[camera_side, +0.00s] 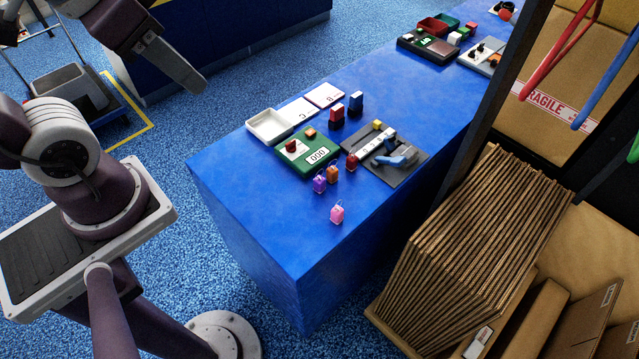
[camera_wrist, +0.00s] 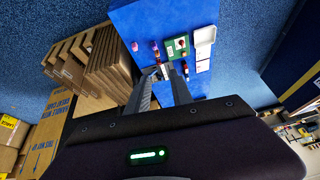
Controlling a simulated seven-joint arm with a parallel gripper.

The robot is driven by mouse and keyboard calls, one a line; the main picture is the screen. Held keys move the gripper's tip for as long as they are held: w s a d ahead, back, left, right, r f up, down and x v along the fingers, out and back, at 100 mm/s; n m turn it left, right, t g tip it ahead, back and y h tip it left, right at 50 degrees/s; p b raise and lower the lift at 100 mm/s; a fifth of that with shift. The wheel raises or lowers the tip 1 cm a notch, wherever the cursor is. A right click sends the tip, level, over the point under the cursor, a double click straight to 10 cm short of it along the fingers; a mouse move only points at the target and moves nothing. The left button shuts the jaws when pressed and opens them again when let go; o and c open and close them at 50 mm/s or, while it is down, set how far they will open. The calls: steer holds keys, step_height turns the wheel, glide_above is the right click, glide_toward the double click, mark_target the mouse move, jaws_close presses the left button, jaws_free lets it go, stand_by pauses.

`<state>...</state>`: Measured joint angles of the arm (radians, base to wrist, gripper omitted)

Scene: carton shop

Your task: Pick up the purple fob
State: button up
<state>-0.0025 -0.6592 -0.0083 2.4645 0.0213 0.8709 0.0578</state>
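The purple fob (camera_side: 319,183), a small block with a loop on top, stands on the blue table (camera_side: 250,215) in front of the green board. An orange fob (camera_side: 332,174) is close on its right, and a pink fob (camera_side: 337,213) stands nearer the table's front. A red fob (camera_side: 351,162) stands further right. My gripper (camera_side: 188,78) is high at the upper left, well away from the fobs. In the wrist view my gripper (camera_wrist: 159,72) has its fingers apart with nothing held.
The green board (camera_side: 308,155), a white tray (camera_side: 268,127), lettered cards (camera_side: 324,95) and a dark board with a blue-handled tool (camera_side: 395,155) lie behind the fobs. Red and blue blocks stand near the cards. Stacked cardboard (camera_side: 480,250) rises right of the table. The table's front is clear.

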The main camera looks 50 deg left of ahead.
steer(key=w+f+m+g, duration=0.2)
steer(key=w+f+m, duration=0.15)
steer(key=w, duration=0.55)
steer(key=m+g, duration=0.3)
steer(key=m, duration=0.7)
glide_above(321, 180)
steer(key=a, duration=0.2)
step_height(321, 180, down, 20)
steer(key=f, duration=0.5)
steer(key=d+f+m, duration=0.1)
steer(key=f, duration=0.5)
steer(key=d+f+m, duration=0.1)
steer(key=f, duration=0.4)
steer(key=shift+f+m, duration=0.2)
steer(key=shift+m, duration=0.05)
jaws_close()
